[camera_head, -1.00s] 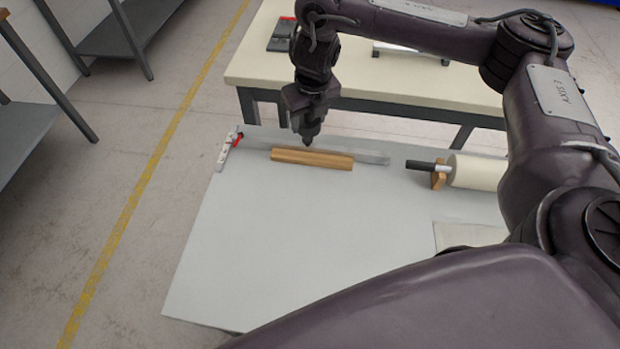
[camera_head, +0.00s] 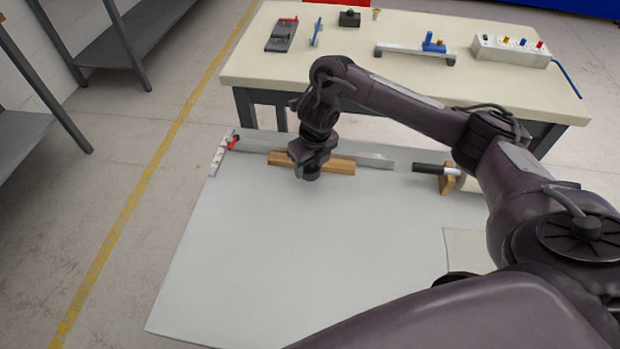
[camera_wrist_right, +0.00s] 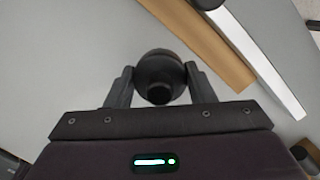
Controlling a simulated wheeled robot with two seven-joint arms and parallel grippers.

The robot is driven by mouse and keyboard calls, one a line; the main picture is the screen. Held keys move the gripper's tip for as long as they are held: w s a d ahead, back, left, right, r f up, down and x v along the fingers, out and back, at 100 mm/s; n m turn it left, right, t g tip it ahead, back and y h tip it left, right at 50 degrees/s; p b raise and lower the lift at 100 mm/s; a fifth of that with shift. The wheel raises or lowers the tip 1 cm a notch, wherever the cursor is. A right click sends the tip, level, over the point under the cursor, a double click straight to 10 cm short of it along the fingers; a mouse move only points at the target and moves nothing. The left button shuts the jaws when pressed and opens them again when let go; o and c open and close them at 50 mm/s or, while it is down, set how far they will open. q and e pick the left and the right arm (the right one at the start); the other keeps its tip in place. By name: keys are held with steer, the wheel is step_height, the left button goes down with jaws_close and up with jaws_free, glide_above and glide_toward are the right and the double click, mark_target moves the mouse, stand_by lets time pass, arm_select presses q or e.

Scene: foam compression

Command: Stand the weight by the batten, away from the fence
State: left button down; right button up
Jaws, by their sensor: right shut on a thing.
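My right gripper (camera_head: 311,163) points down at the near side of the wooden batten (camera_head: 340,165). In the right wrist view, its two fingers (camera_wrist_right: 160,90) are shut on the weight (camera_wrist_right: 160,68), a dark round body between them. The weight's dark underside (camera_head: 308,175) shows below the gripper in the head view. Whether it touches the board cannot be told. The batten (camera_wrist_right: 205,45) lies beside the weight, with a gap. The fence, a long silver strip (camera_head: 378,162), lies along the batten's far side. My left gripper is not in view.
The pale board (camera_head: 270,250) is clear in front of the batten. A roller with a black handle (camera_head: 428,168) rests on a wooden support at right. A white strip with a red part (camera_head: 219,158) lies at the left corner. A bench (camera_head: 400,85) with fixtures stands behind.

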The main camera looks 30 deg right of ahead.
mark_target(310, 174)
steer(key=shift+f+b, duration=1)
steer(key=shift+f, duration=0.95)
steer(key=shift+f, duration=0.15)
steer(key=o, duration=1.1)
steer(key=shift+o, duration=0.2)
steer(key=r+p, duration=0.1)
steer(key=r, duration=0.2)
steer(key=s+r+p, duration=0.1)
steer(key=r+p, duration=0.1)
steer(key=r, duration=0.2)
steer(key=r+p, duration=0.2)
steer(key=r, duration=0.2)
steer(key=shift+s+d, duration=0.15)
steer(key=shift+s, duration=0.15)
steer(key=shift+s+r+p, duration=0.15)
steer(key=shift+r+p, duration=0.3)
steer(key=shift+r, duration=0.15)
